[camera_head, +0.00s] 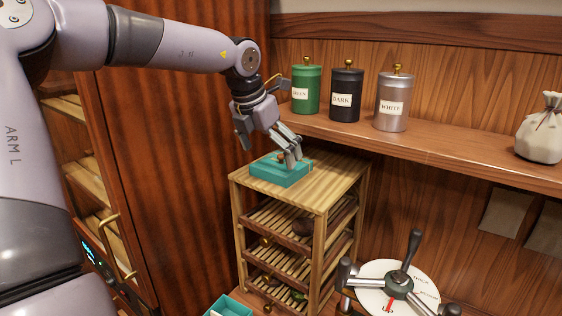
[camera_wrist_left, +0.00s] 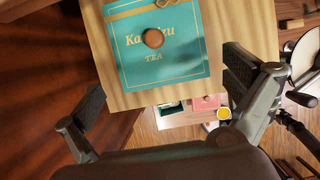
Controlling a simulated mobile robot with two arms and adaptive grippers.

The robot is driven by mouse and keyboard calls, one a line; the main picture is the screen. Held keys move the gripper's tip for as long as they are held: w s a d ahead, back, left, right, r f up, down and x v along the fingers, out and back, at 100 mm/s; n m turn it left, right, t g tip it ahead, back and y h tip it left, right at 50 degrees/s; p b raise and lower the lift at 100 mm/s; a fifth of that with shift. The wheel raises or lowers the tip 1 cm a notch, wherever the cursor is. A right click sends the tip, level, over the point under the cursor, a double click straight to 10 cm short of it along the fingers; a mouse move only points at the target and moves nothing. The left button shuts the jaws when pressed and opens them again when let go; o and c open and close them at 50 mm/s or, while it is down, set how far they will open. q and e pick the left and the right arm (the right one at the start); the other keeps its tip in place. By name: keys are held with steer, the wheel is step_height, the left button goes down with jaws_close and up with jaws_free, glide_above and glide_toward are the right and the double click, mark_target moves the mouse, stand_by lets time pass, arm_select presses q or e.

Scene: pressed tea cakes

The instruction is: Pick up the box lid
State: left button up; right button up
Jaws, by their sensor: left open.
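The box lid (camera_head: 282,172) is teal with a round brown knob, and lies flat on top of the wooden rack. In the left wrist view the lid (camera_wrist_left: 186,62) shows gold lettering with "TEA" and its knob (camera_wrist_left: 153,38) near the middle. My left gripper (camera_head: 292,156) is above the lid, pointing down close to the knob. Its fingers are wide apart in the left wrist view, with nothing between them. In the head view the fingers partly hide the lid, and I cannot tell whether they touch it. My right gripper is not in view.
The slatted wooden rack (camera_head: 330,176) stands beside a dark wooden cabinet (camera_head: 190,130). A shelf behind holds green (camera_head: 306,90), dark (camera_head: 346,95) and silver (camera_head: 392,103) canisters and a cloth sack (camera_head: 543,130). An open teal box (camera_head: 229,305) and a round dial (camera_head: 397,286) are lower down.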

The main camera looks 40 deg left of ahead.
mark_target(275, 167)
arm_select(q)
steer(key=shift+p+x, duration=0.45)
steer(key=shift+x, duration=1.3)
steer(key=shift+s, duration=0.15)
steer(key=c, duration=0.5)
steer(key=shift+r, duration=0.15)
